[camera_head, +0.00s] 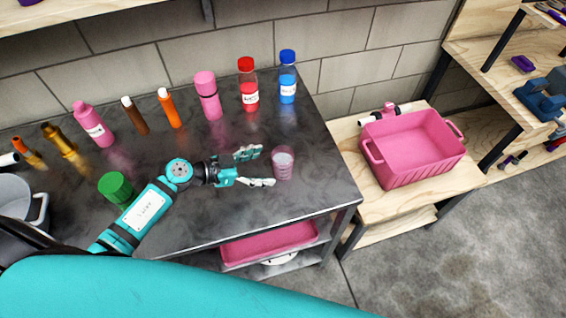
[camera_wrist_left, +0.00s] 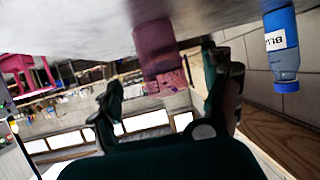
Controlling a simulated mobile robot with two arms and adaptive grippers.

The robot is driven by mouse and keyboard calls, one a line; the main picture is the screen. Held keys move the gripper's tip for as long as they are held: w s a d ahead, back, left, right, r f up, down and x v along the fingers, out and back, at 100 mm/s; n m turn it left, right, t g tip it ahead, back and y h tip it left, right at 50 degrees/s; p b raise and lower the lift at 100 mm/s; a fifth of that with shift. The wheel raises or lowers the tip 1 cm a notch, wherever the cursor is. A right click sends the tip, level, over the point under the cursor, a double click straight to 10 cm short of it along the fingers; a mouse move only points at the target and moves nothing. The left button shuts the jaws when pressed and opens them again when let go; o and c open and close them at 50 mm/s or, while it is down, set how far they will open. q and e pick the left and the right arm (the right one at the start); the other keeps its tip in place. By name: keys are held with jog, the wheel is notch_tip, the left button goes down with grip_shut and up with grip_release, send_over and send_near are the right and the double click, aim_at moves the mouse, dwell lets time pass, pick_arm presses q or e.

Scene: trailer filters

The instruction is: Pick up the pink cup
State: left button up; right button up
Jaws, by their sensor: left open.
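The pink cup (camera_head: 283,163) is translucent and stands upright on the dark metal worktop (camera_head: 225,215), near its right side. My left gripper (camera_head: 263,167) is open just left of the cup, with its two fingers pointing at it. In the left wrist view, which is upside down, the cup (camera_wrist_left: 155,46) shows ahead, between the directions of the two open fingers (camera_wrist_left: 165,75). Nothing is held; I cannot tell whether a fingertip touches the cup. My right gripper is not in view.
Behind the cup stand a blue-capped bottle (camera_head: 288,77), a red-capped bottle (camera_head: 248,85) and a pink bottle (camera_head: 208,96). A pink bin (camera_head: 415,150) sits on a wooden shelf at right. The worktop around the cup is clear.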

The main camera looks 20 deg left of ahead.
aim_at(274, 167)
pick_arm(q)
jog(key=shift+x, duration=0.95)
jog(key=shift+w+d, duration=0.15)
jog(key=shift+d, duration=0.05)
jog(key=x, duration=0.5)
jog(key=shift+f, duration=0.2)
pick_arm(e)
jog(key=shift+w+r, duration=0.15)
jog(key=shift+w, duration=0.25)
pick_arm(q)
jog(key=shift+c, duration=1.3)
jog(key=c, duration=1.1)
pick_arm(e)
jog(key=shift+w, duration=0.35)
